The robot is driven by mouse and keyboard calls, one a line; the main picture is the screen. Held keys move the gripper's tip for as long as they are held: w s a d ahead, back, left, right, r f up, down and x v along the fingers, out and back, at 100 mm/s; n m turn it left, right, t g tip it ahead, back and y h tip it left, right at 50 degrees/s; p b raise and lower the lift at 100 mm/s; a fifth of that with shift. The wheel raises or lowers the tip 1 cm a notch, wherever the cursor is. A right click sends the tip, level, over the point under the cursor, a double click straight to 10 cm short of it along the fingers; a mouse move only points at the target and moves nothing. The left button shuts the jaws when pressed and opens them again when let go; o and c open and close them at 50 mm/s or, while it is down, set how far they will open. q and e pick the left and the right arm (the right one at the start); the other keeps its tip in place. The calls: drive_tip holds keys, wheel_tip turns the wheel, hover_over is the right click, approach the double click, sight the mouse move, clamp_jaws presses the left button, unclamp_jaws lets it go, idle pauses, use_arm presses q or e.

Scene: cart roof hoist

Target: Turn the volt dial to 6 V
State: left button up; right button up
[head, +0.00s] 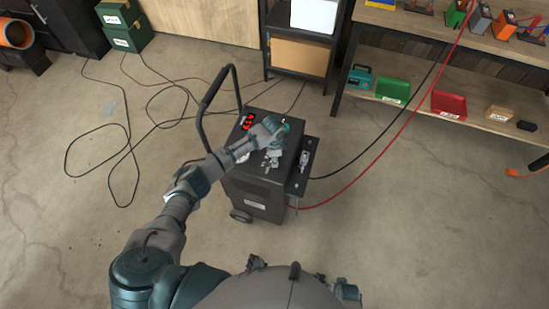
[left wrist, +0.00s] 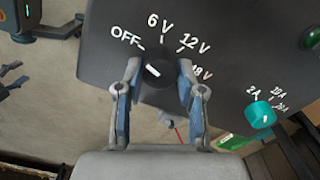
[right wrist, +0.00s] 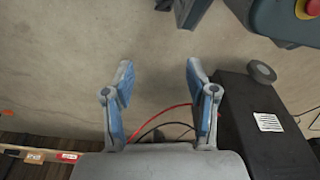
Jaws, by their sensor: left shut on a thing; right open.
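The volt dial (left wrist: 158,68) is a black knob with a white mark on the dark top panel of the cart (head: 262,188). OFF, 6 V, 12 V and 18 V are printed around it. The mark seems to lie on the OFF side; its exact direction is hard to tell. My left gripper (left wrist: 161,66) has its fingers on either side of the dial and is shut on it. In the head view my left gripper (head: 271,163) is over the cart top and hides the dial. My right gripper (left wrist: 0,0) is not in that view; the right wrist view shows it open and empty above the floor.
A teal knob (left wrist: 260,115) with amp labels sits right of the dial. A red display (head: 247,120) and the push handle (head: 204,116) are at the cart's left. A grey clamp (head: 304,159) lies on its side shelf. Red and black cables run right to the workbench.

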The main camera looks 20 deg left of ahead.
use_arm(q)
drive_tip(key=m+p, duration=0.1)
drive_tip(key=m, duration=0.2)
drive_tip(key=shift+a+r+m+p, duration=0.1)
drive_tip(key=shift+a+m+p, duration=0.2)
drive_tip(key=shift+m+p, duration=0.1)
drive_tip(key=shift+m, duration=1.2)
drive_tip(key=shift+m+p, duration=0.4)
drive_tip(key=shift+m, duration=1)
use_arm(e)
drive_tip(key=s+f, duration=0.4)
drive_tip(key=s, duration=0.1)
drive_tip(key=shift+s+d+f, duration=0.15)
drive_tip(key=shift+d+f, duration=0.25)
use_arm(q)
drive_tip(key=shift+w, duration=0.1)
drive_tip(key=o, duration=1)
drive_tip(key=shift+o, duration=0.7)
drive_tip(key=shift+a, duration=0.1)
use_arm(e)
drive_tip(key=shift+a, duration=0.15)
